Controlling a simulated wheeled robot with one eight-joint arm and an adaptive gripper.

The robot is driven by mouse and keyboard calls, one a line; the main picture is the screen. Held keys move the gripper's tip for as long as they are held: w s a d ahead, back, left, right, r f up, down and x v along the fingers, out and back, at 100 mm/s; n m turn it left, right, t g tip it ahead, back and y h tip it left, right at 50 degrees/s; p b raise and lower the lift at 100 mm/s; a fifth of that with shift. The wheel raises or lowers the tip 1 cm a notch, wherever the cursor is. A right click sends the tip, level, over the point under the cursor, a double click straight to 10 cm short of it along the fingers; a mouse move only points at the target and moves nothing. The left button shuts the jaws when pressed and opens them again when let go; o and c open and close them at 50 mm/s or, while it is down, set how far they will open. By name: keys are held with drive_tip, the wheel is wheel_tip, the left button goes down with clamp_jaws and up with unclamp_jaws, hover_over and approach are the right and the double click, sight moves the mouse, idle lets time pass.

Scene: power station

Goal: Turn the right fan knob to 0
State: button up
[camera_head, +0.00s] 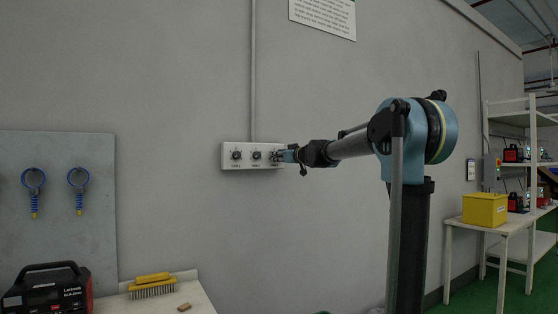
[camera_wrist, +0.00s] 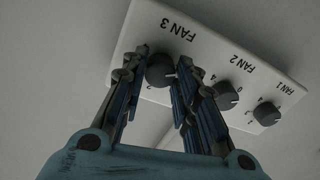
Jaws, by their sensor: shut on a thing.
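A white fan control box (camera_head: 246,147) is mounted on the grey wall, with three dark round knobs in a row. In the wrist view the box (camera_wrist: 205,62) appears upside down, labelled FAN 3, FAN 2 and FAN 1. The right fan knob, FAN 3 (camera_wrist: 160,70), sits between the two fingers of my gripper (camera_wrist: 157,75), which is shut on it. The FAN 3 knob's pointer and most of its scale are hidden or too dark to read. In the head view my gripper (camera_head: 286,156) reaches the box's right end and covers that knob.
The FAN 2 knob (camera_wrist: 225,96) is close beside my finger; the FAN 1 knob (camera_wrist: 266,113) is farther off. A conduit (camera_head: 253,70) rises above the box. A board with blue tools (camera_head: 60,150) hangs at left. A yellow box (camera_head: 485,209) stands on a table at right.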

drive_tip(key=o, duration=1.1)
drive_tip(key=shift+w+f, duration=0.1)
drive_tip(key=v, duration=1.2)
